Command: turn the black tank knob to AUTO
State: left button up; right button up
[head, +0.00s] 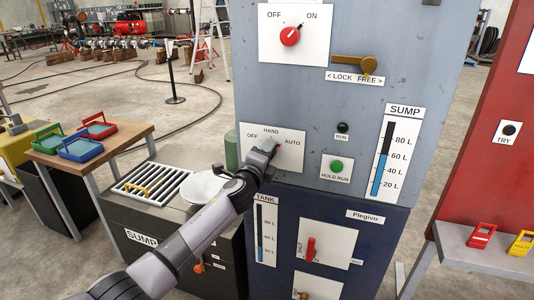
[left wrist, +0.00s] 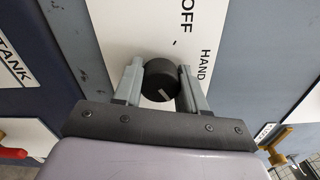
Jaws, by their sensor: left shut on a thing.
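The black tank knob (left wrist: 158,76) sits on a white plate (head: 291,137) marked OFF, HAND and AUTO on the grey-blue cabinet. My left gripper (head: 268,146) reaches it from below left in the head view and hides the knob there. In the left wrist view the gripper (left wrist: 161,82) has one finger on each side of the knob and is shut on it. A short white mark shows on the knob's lower right part, on the side away from OFF. The AUTO label is outside the wrist view. My right gripper is not in view.
Above are a red OFF/ON knob (head: 290,36) and a brass lever (head: 355,63). A green HOLD RUN button (head: 336,166) and SUMP gauge (head: 396,150) are to the right. Below are a TANK gauge (head: 266,233) and red lever (head: 311,249).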

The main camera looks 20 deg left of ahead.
pick_arm(q)
jog(key=shift+a+f+m, duration=0.15)
jog(key=shift+a+m, duration=0.15)
jog(key=shift+a, duration=0.1)
jog(key=o, duration=1.1)
jog(key=shift+c, duration=0.2)
jog(key=shift+d, duration=0.2)
jog(key=s+p, duration=0.1)
jog(key=s, duration=0.6)
jog(key=shift+a+p, duration=0.25)
jog(key=shift+p, duration=0.05)
jog(key=shift+s, duration=0.1)
